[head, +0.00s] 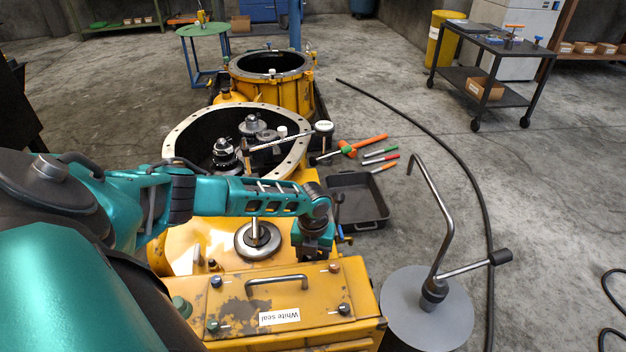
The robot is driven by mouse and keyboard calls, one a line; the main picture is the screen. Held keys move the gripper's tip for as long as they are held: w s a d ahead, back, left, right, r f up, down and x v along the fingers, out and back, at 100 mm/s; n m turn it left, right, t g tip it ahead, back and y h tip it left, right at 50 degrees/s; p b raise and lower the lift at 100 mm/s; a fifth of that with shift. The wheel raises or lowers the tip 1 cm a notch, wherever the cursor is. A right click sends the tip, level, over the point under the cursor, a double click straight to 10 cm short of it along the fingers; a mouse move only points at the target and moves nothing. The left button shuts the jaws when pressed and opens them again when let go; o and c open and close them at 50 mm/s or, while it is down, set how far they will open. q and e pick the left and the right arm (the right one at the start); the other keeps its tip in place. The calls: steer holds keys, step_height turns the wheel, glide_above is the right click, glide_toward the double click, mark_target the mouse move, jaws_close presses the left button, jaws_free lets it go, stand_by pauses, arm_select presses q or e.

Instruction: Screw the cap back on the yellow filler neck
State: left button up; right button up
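My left arm reaches in from the left across the yellow transmission housing (200,245). My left gripper (314,246) points down at the housing's right side, just behind the yellow box with a handle. Its fingertips are hidden, so I cannot see whether it holds anything. I cannot make out the filler neck or its cap for certain; the gripper covers that side of the housing. A small yellowish fitting with a dark top (213,265) stands on the housing left of the gripper. My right gripper is not in view.
A yellow box labelled "White seal" (235,312) is in front. A bent crank tool (438,235) stands on a grey disc at right. A black tray (357,203), mallet (362,146) and hand tools lie on the floor. A cart (490,85) stands at back right; floor between is mostly clear.

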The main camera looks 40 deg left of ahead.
arm_select(q)
steer(key=shift+m, duration=0.7)
steer(key=shift+m, duration=0.6)
steer(key=m, duration=0.3)
steer(key=shift+m, duration=0.4)
steer(key=o, duration=1.5)
steer(key=shift+o, duration=0.2)
steer(key=shift+o, duration=1.2)
